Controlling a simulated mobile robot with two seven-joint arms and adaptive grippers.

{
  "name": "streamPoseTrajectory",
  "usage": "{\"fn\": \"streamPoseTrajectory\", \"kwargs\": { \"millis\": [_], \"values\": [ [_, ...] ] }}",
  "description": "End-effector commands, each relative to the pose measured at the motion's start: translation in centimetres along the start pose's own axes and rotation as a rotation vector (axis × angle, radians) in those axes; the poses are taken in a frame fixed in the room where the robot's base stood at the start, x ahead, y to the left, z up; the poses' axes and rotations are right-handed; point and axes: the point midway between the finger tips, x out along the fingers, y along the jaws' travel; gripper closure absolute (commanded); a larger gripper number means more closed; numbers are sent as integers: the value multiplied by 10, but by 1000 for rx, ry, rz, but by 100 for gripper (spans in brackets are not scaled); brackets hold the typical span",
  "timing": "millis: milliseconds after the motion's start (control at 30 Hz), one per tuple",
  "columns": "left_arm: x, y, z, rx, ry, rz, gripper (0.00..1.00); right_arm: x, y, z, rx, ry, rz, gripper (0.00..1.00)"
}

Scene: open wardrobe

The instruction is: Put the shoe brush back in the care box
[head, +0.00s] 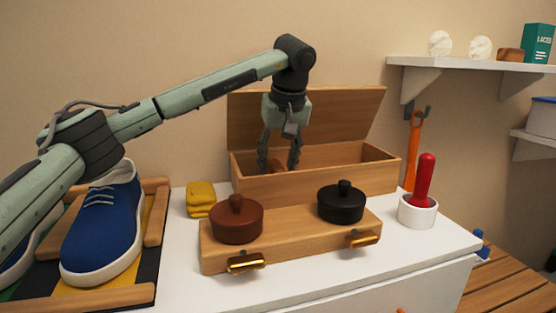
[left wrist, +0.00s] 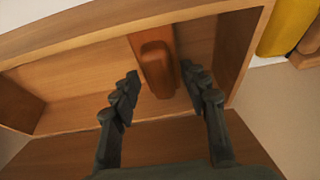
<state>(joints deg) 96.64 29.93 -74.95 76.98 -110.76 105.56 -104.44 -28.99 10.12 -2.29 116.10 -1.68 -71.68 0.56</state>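The wooden care box (head: 320,184) stands on the white cabinet top with its lid (head: 345,110) raised at the back. A brown shoe brush (head: 279,167) is inside the box, in its left part, mostly hidden by the front wall and a finger. My left gripper (head: 279,164) points down into the box opening above the brush. In the left wrist view the fingers (left wrist: 161,82) are spread, one on each side of the brush (left wrist: 155,70), with gaps showing. Whether the brush rests fully on the box floor is hard to tell. My right gripper is not in view.
In front of the box, a wooden stand (head: 290,240) holds a brown tin (head: 236,221) and a black tin (head: 341,204). A yellow cloth (head: 201,198) lies left of the box. A white pot (head: 417,212) with a red-handled tool stands right. A blue shoe (head: 103,230) is at left.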

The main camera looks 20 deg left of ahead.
Motion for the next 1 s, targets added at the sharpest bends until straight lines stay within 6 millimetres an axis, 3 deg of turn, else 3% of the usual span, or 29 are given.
{"fn": "streamPoseTrajectory", "kwargs": {
  "millis": [367, 800, 1000],
  "values": [
    [-10, 1, -2, 0, 2, 3, 54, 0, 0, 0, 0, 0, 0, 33],
    [-98, 1, -2, 0, 3, 2, 54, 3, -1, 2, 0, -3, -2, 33],
    [-119, 0, -1, 0, 1, 0, 54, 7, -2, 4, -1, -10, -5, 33]
  ]
}}
